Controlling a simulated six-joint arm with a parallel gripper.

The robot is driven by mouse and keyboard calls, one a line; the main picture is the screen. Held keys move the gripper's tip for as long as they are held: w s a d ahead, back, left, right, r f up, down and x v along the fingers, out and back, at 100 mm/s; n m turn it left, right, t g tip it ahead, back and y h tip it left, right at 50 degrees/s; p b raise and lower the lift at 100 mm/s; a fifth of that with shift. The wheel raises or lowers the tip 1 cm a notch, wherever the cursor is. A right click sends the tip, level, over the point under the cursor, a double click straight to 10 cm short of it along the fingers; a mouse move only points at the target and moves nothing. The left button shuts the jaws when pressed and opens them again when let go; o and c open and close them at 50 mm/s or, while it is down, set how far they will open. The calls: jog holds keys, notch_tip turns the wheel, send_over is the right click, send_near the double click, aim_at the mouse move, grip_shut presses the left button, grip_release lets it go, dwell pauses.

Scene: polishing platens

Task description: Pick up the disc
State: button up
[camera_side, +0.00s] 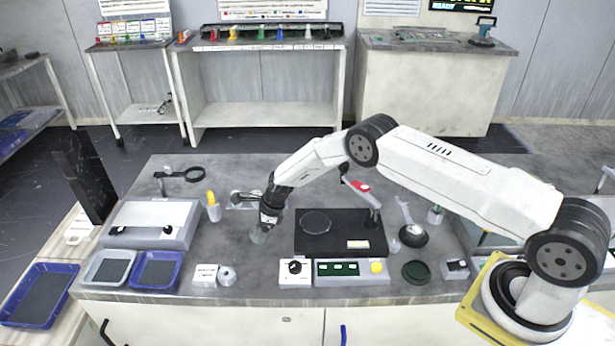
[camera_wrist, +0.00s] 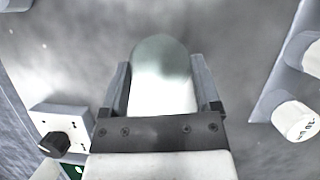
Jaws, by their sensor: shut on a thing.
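My gripper (camera_side: 264,229) is low over the grey bench, left of the black mat (camera_side: 310,245). In the wrist view my gripper (camera_wrist: 162,80) has a finger on each side of a pale, round-ended piece with a grey-green end, which I take to be the disc (camera_wrist: 161,48). My gripper is shut on it. In the side view the disc (camera_side: 259,237) shows as a small grey-green shape below the fingers. I cannot tell whether it touches the bench. A thin clear round outline lies on the black mat.
A knob box (camera_side: 296,271) and a panel with green displays (camera_side: 350,271) stand along the front edge. A dark green round piece (camera_side: 416,272) lies to their right. A yellow-topped bottle (camera_side: 213,207) stands left of my gripper.

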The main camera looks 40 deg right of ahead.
aim_at(257, 234)
notch_tip(257, 234, up, 3)
jog(key=shift+f, duration=0.2)
jog(key=shift+s+r, duration=0.45)
jog(key=shift+r, duration=0.05)
jog(key=s+d+r, duration=0.1)
jog(key=s+r, duration=0.7)
jog(key=s, duration=0.5)
jog(key=shift+r, duration=0.4)
